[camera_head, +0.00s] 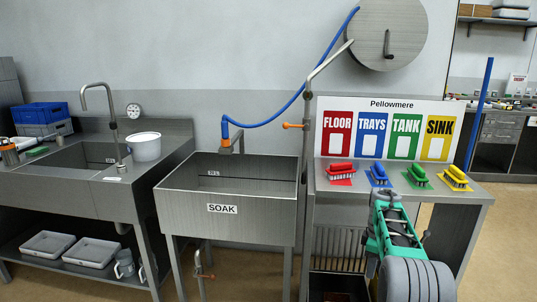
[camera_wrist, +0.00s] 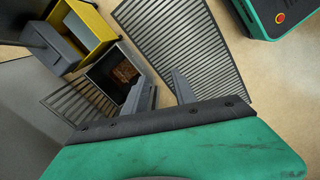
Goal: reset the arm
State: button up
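My gripper (camera_wrist: 164,86) shows in the wrist view with its two dark grey fingers apart and nothing held between them. It points down over the floor. In the head view my teal and grey arm (camera_head: 398,240) reaches up from the lower right, in front of the steel bench (camera_head: 470,202) with the coloured brushes. The fingers cannot be made out in that view.
Red (camera_head: 340,172), blue (camera_head: 379,173), green (camera_head: 416,175) and yellow (camera_head: 455,177) brushes lie on the bench. The SOAK sink (camera_head: 225,222) stands left of it. Below my gripper are a floor grating (camera_wrist: 195,45) and a dark bin (camera_wrist: 105,72). A yellow-grey container (camera_wrist: 92,30) stands beside it.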

jog(key=s+a+r+m+t+p, duration=0.1)
jog(key=s+a+r+m+p, duration=0.2)
jog(key=s+a+r, duration=0.45)
jog(key=s+a+r+m+p, duration=0.25)
jog(key=s+r, duration=0.25)
jog(key=r, duration=0.5)
jog(key=s+a+r+m+t+p, duration=0.1)
jog(key=s+a+m+p, duration=0.2)
jog(key=s, duration=0.7)
jog(key=s+a+m+t+p, duration=0.1)
jog(key=s+a+m+p, duration=0.2)
jog(key=s, duration=0.7)
jog(key=shift+a+r, duration=0.4)
jog(key=shift+a, duration=0.7)
